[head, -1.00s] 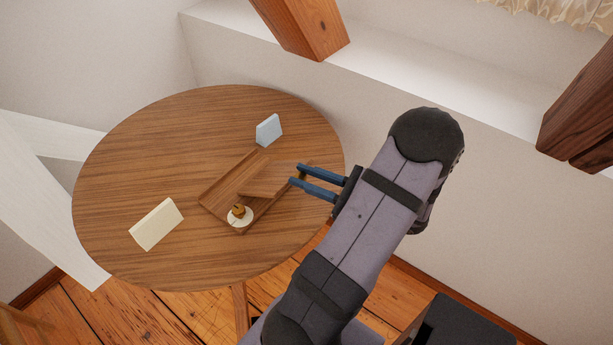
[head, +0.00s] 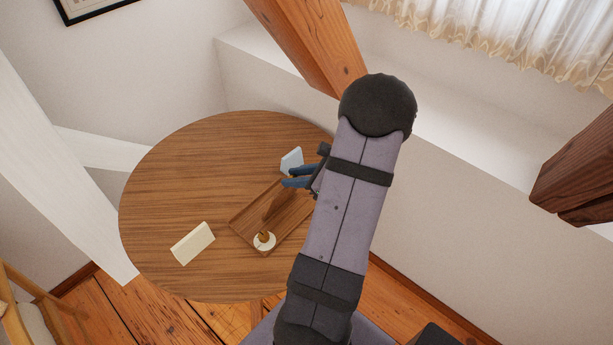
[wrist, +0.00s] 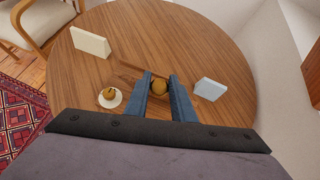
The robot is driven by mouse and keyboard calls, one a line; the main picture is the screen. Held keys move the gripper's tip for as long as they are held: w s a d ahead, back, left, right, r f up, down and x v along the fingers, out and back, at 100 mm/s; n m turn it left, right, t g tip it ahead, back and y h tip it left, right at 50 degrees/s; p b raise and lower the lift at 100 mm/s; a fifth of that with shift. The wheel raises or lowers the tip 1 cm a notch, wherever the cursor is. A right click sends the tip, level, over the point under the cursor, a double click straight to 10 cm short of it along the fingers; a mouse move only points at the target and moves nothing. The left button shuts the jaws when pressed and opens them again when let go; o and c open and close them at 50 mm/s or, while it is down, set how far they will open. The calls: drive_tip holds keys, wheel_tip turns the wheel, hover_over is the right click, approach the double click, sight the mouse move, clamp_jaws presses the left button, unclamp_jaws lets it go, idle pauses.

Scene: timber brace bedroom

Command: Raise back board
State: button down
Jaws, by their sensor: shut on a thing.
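The wooden back board (head: 277,207) stands tilted up from a shallow wooden tray-like base (head: 243,228) on the round table. My gripper (head: 287,177) is at the board's upper end, its blue fingers shut on it. In the wrist view, a round brown piece (wrist: 158,87) shows between the fingers; I cannot tell whether it is part of the board. The fingers and the arm hide part of the board and the right end of the base.
A white disc with a brown knob (head: 265,241) sits at the base's front corner. A cream block (head: 192,243) stands to the left and a pale blue block (head: 291,160) close behind my gripper. The round table (head: 180,170) is clear at the left; a timber brace (head: 310,40) rises behind.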

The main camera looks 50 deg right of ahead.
drive_tip(key=w+r+g+p, duration=0.1)
drive_tip(key=w+p, duration=0.1)
drive_tip(key=w, duration=0.4)
drive_tip(key=shift+w+d+r+g+p, duration=0.15)
drive_tip(key=shift+w+r+g+p, duration=0.1)
drive_tip(key=shift+r+g+p, duration=0.15)
drive_tip(key=c, duration=1.5)
unclamp_jaws()
drive_tip(key=shift+f, duration=0.1)
drive_tip(key=shift+s, duration=0.15)
drive_tip(key=b+v, duration=0.1)
drive_tip(key=v, duration=0.6)
drive_tip(key=shift+b, duration=0.4)
